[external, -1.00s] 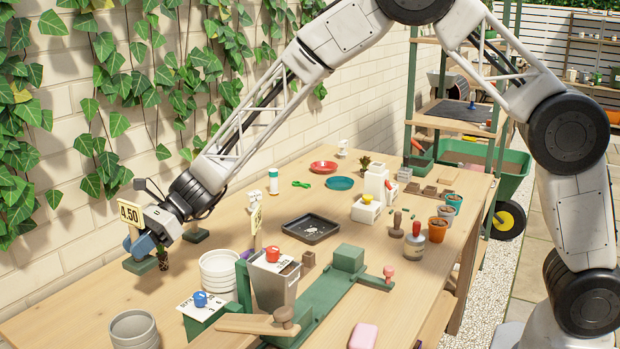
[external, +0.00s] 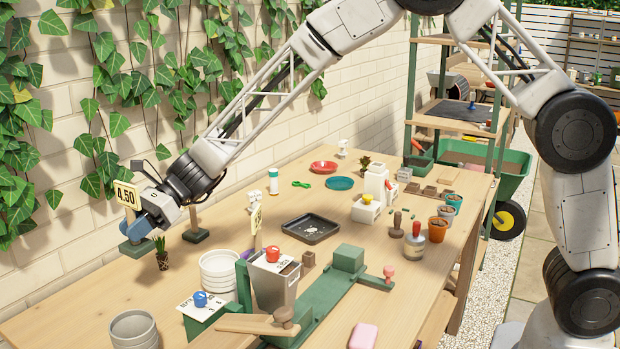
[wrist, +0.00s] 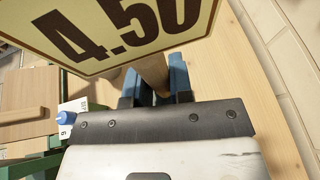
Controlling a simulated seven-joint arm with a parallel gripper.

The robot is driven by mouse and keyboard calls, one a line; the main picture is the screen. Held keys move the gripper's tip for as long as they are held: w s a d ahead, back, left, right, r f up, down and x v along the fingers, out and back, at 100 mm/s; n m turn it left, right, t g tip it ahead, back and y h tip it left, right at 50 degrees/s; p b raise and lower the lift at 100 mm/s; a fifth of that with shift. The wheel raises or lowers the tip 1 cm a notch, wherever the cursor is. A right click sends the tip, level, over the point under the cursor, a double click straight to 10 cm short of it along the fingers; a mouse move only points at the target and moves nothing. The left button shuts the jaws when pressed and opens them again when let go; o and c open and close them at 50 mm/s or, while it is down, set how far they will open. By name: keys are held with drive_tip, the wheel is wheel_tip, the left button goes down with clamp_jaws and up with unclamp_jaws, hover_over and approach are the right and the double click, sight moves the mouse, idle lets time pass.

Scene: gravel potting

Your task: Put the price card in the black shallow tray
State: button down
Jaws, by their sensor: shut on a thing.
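The price card (external: 127,195), a cream sign reading 4.50 on a post with a dark green base (external: 136,248), is at the left in the external view. My gripper (external: 138,229) is shut on its post and holds it raised above the table. In the wrist view the card (wrist: 125,30) fills the top, and the wooden post (wrist: 154,75) is between the blue fingers (wrist: 156,88). The black shallow tray (external: 312,242) lies flat near the table's middle, to the right of my gripper, with small white bits inside. The tray is not in the wrist view.
A small potted plant (external: 162,254) stands just right of the held card. Another post on a green base (external: 196,235), stacked white pots (external: 218,272) and a second card (external: 256,219) stand between my gripper and the tray. The brick wall (external: 60,240) runs close behind.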

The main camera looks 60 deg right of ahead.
sight(129, 196)
drive_tip(key=r, duration=0.7)
drive_tip(key=shift+d+r, duration=0.15)
drive_tip(key=shift+d, duration=0.25)
drive_tip(key=s+d+r+m+t+h, duration=0.15)
drive_tip(key=s+d, duration=0.25)
drive_tip(key=d, duration=0.8)
drive_tip(key=s+d+m+t, duration=0.2)
drive_tip(key=s+d+t, duration=0.15)
drive_tip(key=d, duration=0.85)
drive_tip(key=s+d+f+m+t+h, duration=0.2)
drive_tip(key=s+d+m+t+h, duration=0.3)
drive_tip(key=s+d, duration=1.65)
wheel_tip(129, 196, down, 15)
drive_tip(key=g, duration=0.1)
drive_tip(key=shift+s+a+m+y, duration=0.35)
drive_tip(key=shift+s+a+y, duration=0.05)
drive_tip(key=shift+y, duration=0.05)
drive_tip(key=w+d, duration=0.1)
drive_tip(key=w, duration=0.4)
drive_tip(key=w+f, duration=0.1)
drive_tip(key=w, duration=0.4)
drive_tip(key=w+d, duration=0.1)
drive_tip(key=w, duration=0.4)
drive_tip(key=shift+w+d+f, duration=0.2)
drive_tip(key=shift+w+d, duration=0.15)
drive_tip(key=shift+w, duration=0.05)
